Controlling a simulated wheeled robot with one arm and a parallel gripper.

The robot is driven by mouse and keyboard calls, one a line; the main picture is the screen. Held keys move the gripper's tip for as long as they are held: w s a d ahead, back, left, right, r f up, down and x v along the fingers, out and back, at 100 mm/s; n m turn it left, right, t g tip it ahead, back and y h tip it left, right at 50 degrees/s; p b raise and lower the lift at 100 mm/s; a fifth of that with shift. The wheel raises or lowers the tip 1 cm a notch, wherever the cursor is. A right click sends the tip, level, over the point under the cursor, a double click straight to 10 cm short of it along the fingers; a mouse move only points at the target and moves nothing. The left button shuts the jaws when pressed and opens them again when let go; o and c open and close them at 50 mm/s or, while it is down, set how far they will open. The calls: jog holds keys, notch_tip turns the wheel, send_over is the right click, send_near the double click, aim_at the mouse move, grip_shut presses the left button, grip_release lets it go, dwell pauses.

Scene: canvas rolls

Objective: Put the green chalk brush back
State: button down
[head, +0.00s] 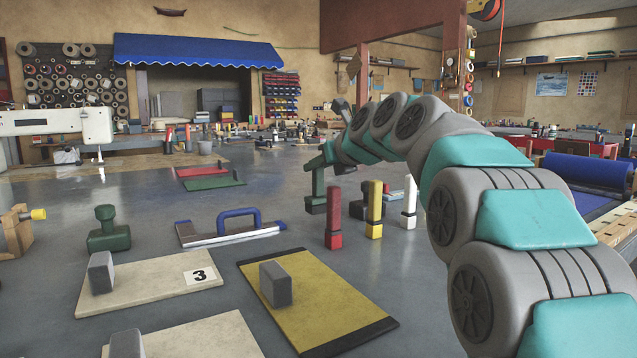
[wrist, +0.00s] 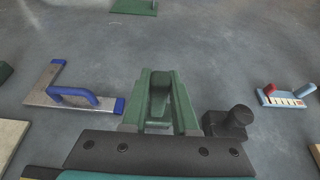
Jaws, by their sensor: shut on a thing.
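The green chalk brush (head: 317,187) hangs upright at the end of my arm in the head view, with a dark lower block. My gripper (head: 325,160) is shut on its upper part; the wrist view shows the green jaws (wrist: 157,105) around a green piece. I cannot tell whether the green brush touches the floor.
A blue-handled float (head: 235,228) lies to the left. A green knobbed block (head: 108,235), a board marked 3 (head: 150,285) and a yellow board (head: 320,310) lie in front. Red and green mats (head: 213,183) lie behind. A dark knobbed piece (wrist: 230,122) is beside the jaws.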

aim_at(321, 179)
notch_tip(321, 179, down, 3)
jog(key=shift+f, duration=0.15)
jog(key=c, duration=0.7)
grip_release()
jog(key=v, duration=1.2)
jog(key=shift+b, duration=0.3)
